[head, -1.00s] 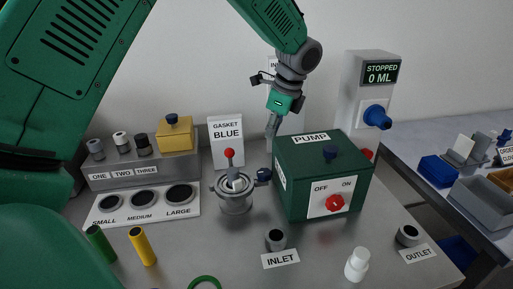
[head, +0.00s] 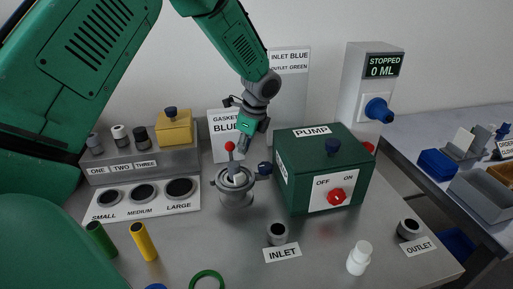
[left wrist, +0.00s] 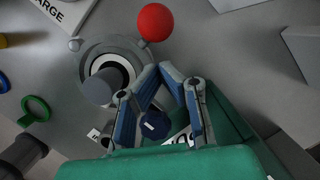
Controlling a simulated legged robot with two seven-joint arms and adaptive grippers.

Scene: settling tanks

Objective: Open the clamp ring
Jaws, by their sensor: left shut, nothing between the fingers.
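The clamp ring (head: 236,186) is a metal ring around the top of a round fitting at the middle of the bench. My left gripper (head: 241,156) is just above and behind the ring, close to the red ball, with fingers shut and empty. In the left wrist view the fingertips (left wrist: 163,69) are beside the ring (left wrist: 88,66), below the red ball (left wrist: 155,22). The blue knob (left wrist: 154,124) shows between the finger links. My right gripper is out of view.
The green pump box (head: 322,170) stands close at the right. The gasket sign (head: 222,130) is behind. The inlet port (head: 278,233) and a white bottle (head: 359,257) are in front. Gasket board (head: 148,203) and holder block (head: 140,165) are at the left.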

